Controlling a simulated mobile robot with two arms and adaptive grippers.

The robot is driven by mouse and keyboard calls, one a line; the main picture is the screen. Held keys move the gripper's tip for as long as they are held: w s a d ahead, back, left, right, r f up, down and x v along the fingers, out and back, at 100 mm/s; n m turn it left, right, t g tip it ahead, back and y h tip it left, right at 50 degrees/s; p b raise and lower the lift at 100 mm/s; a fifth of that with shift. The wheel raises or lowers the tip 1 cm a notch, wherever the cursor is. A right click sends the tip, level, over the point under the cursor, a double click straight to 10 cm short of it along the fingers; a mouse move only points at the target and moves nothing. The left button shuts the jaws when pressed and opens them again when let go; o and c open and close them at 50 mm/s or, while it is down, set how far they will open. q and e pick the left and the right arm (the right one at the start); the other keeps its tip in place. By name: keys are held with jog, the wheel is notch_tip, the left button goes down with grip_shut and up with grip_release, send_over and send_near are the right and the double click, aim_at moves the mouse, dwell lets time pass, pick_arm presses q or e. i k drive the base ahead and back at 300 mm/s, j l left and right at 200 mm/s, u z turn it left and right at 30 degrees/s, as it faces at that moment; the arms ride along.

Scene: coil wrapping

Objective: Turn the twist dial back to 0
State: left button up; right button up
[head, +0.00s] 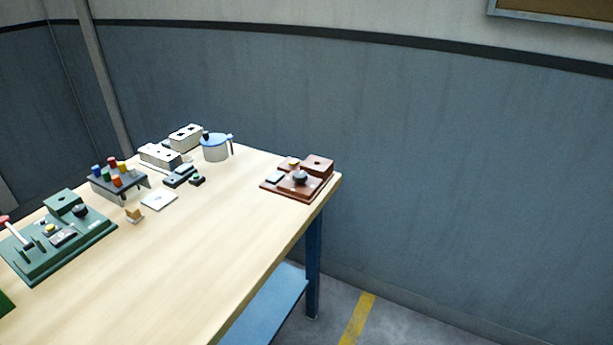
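A reddish-brown board (283,190) sits at the table's right far corner. It carries a round dark grey knob (300,177) and a small yellow-topped part. A green board (40,265) at the left carries a black knob (80,210), a yellow button, a white-handled lever with a red tip and other small parts. I cannot tell which knob is the twist dial, and no dial markings or setting can be read at this size. Neither of my grippers is in view.
The light wooden table (190,260) has a wide clear front and middle. A grey rack (118,187) with coloured knobs, a blue-lidded pot (215,149), white boxes (160,156) and a white plate (159,200) stand toward the back. Floor is open at right.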

aim_at(299, 176)
jog(key=u, duration=0.7)
jog(key=i+l+u, duration=0.15)
jog(key=l+u, duration=0.2)
jog(key=i+l+u, duration=0.1)
jog(key=l+u, duration=0.2)
jog(key=l, duration=0.15)
jog(key=i+l+u, duration=0.1)
jog(key=l+u, duration=0.25)
jog(key=l, duration=0.15)
